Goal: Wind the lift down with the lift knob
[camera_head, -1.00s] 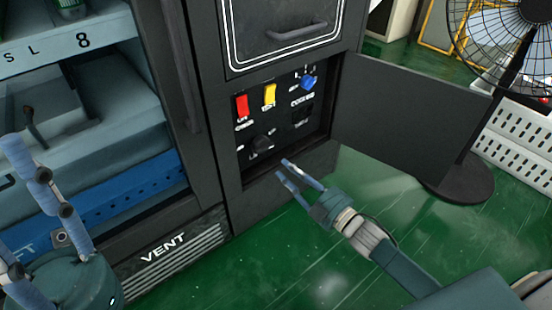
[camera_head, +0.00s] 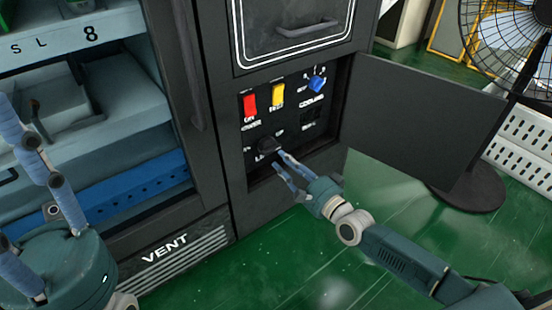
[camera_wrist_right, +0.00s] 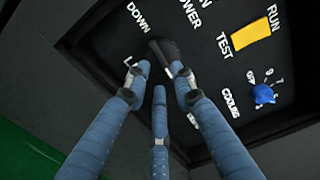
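The lift knob (camera_head: 267,145) is a black knob low on the control panel in the open recess of the dark cabinet. It also shows in the right wrist view (camera_wrist_right: 161,49), near the word DOWN. My right gripper (camera_head: 281,159) is at the panel with its fingers pointing at the knob. In the right wrist view, its fingertips (camera_wrist_right: 160,76) are spread just in front of and on either side of the knob. I cannot tell whether they touch it. My left gripper (camera_head: 14,185) is at the left edge, fingers spread, away from the panel.
Above the knob are a red switch (camera_head: 250,105) and a yellow switch (camera_head: 278,95). A blue cooling knob (camera_head: 316,84) is at the upper right. The open panel door (camera_head: 420,120) stands to the right. A fan (camera_head: 510,45) is beyond it. Green floor (camera_head: 400,195) is clear in front.

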